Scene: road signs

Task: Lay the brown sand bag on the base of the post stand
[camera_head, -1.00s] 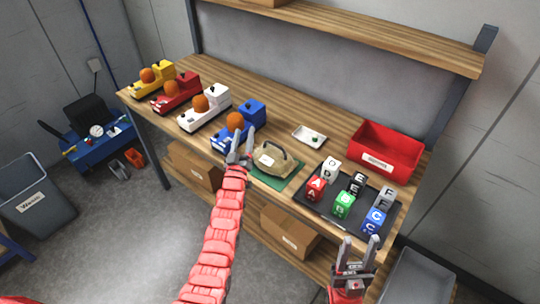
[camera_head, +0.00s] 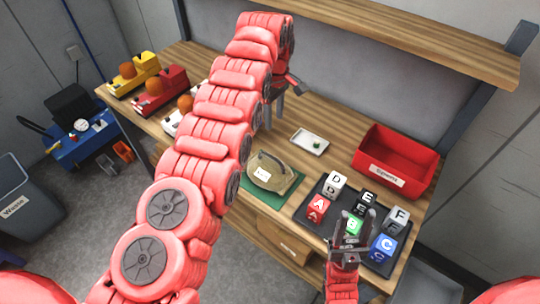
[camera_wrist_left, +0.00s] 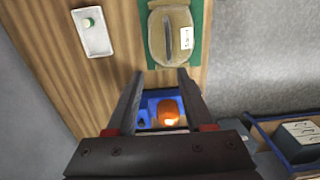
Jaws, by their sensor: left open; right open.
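The brown sand bag (camera_head: 271,173), tan with a handle and a white label, lies on a green mat (camera_head: 289,190) near the table's front edge. It also shows at the top of the left wrist view (camera_wrist_left: 170,38). My left gripper (camera_head: 282,108) is raised above the table behind the bag, partly hidden by my arm. My right gripper (camera_head: 352,222) is open in front of the lettered blocks. I cannot make out a post stand.
A black tray (camera_head: 309,208) holds several lettered blocks. A red bin (camera_head: 397,160) and a small white tray (camera_head: 310,142) stand behind. A shelf (camera_head: 400,42) runs above the table's back.

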